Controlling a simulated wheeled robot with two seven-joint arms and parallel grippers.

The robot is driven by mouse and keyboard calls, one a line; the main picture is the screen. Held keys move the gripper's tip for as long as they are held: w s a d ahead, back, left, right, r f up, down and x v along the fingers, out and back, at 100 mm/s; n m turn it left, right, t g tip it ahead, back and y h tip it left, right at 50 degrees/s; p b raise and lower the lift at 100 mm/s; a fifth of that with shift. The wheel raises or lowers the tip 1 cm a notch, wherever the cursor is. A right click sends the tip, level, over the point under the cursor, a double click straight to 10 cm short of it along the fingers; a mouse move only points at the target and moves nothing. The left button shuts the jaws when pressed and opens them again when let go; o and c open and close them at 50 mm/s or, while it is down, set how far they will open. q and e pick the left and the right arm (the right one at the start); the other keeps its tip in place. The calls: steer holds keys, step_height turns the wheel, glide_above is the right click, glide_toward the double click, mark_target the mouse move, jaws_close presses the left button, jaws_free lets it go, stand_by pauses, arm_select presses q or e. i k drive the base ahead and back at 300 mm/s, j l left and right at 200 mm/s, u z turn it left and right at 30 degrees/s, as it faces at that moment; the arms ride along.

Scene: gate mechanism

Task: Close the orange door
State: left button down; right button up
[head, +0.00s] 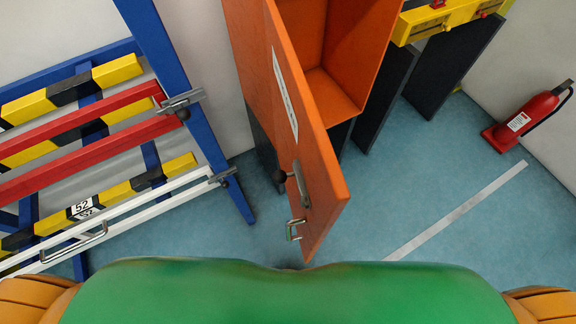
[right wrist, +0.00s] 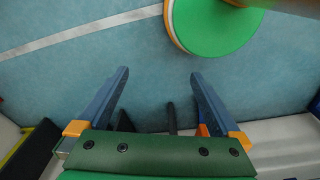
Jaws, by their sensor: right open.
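The orange door (head: 309,165) stands swung open in the head view, its free edge toward me. It has a metal handle (head: 301,185) and a latch (head: 294,230) below it. The orange cabinet (head: 345,60) behind it shows its open, empty-looking inside. My right gripper (right wrist: 159,78) is open in the right wrist view, with nothing between its two blue fingers. It points at the blue floor, and the door cannot be made out in that view. Neither gripper shows in the head view, and my left gripper is not in view.
A blue frame (head: 185,85) with red, white and yellow-black bars stands left of the door. Dark legs (head: 385,100) and a yellow beam (head: 440,18) are right of the cabinet. A red fire extinguisher (head: 522,118) stands by the right wall.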

mark_target(302, 139)
steer(key=k+j+u, duration=0.1)
steer(key=k+j, duration=0.4)
steer(key=k+j+u, duration=0.15)
steer(key=k+j, duration=0.35)
steer(key=j, duration=0.15)
